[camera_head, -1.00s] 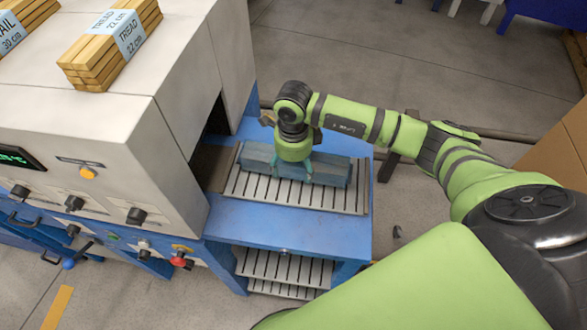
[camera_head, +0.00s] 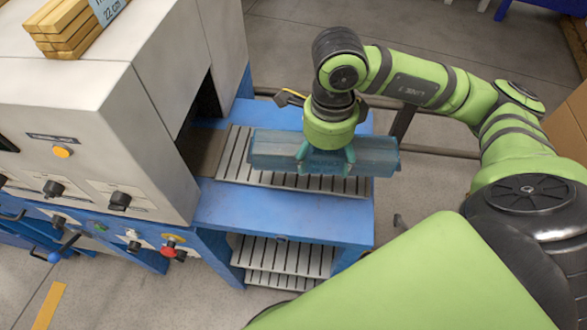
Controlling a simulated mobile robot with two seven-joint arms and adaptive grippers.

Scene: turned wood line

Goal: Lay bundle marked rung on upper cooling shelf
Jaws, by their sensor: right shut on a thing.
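My right gripper (camera_head: 325,158) is shut on a long blue-grey bundle (camera_head: 275,150), around its middle, from above. Any marking on the bundle is too small to read. The bundle looks raised above the slatted bed (camera_head: 236,160) at the machine's opening, lying level and reaching past the bed's right edge. Below the blue table top are two slatted shelves: an upper one (camera_head: 290,250) and a lower one (camera_head: 280,281). What shows of both is bare; their back parts are hidden under the table. My left gripper is not in view.
The grey-white machine (camera_head: 150,110) stands at the left with knobs and a red button (camera_head: 168,252). A wood bundle (camera_head: 65,32) with a label lies on top of it. The blue table top (camera_head: 270,215) in front of the slatted bed is clear. A rail (camera_head: 440,151) runs behind.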

